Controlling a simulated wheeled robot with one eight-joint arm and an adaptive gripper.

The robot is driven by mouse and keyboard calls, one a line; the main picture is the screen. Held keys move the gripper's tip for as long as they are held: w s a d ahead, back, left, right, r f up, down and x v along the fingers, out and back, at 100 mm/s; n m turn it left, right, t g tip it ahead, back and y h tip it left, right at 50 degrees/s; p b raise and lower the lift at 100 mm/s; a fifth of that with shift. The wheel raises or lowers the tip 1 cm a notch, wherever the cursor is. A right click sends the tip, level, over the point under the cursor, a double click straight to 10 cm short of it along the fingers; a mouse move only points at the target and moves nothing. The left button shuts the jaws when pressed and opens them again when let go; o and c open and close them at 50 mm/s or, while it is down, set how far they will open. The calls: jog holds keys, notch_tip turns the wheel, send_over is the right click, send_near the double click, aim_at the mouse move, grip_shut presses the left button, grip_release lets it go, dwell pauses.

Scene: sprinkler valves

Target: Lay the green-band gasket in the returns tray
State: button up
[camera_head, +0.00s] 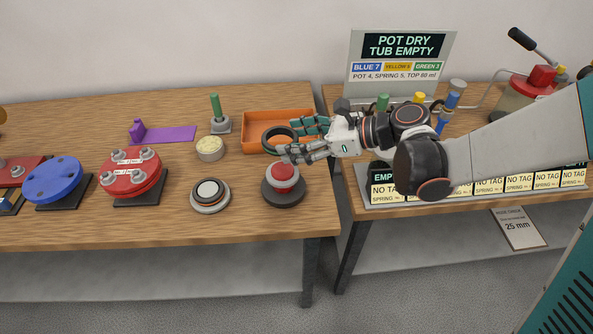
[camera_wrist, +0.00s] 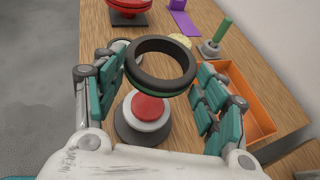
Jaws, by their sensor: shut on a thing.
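The green-band gasket is a thick black ring (camera_head: 268,135); in the wrist view (camera_wrist: 158,83) a green band shows along its lower edge. My gripper (camera_head: 288,141) is shut on it, with the ring held between the fingers, also seen in the wrist view (camera_wrist: 163,70). The orange returns tray (camera_head: 247,124) stands at the right end of the left bench. In the head view the ring overlaps the tray's front part; in the wrist view the tray (camera_wrist: 262,115) lies to the right of the ring, beyond the right-hand finger. The visible part of the tray floor looks empty.
A red-topped round part (camera_head: 284,176) stands below my gripper. A black-and-white disc (camera_head: 209,194), a cream-filled cup (camera_head: 210,149) and a green-handled post (camera_head: 216,110) are left of it. A gap separates the second bench with the tagged rack (camera_head: 388,194).

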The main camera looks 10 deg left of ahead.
aim_at(285, 170)
notch_tip(285, 170, down, 10)
jog(key=b, duration=0.3)
jog(key=shift+r, duration=0.1)
jog(key=shift+b, duration=0.35)
jog(key=o, duration=1.1)
jog(key=shift+c, duration=0.2)
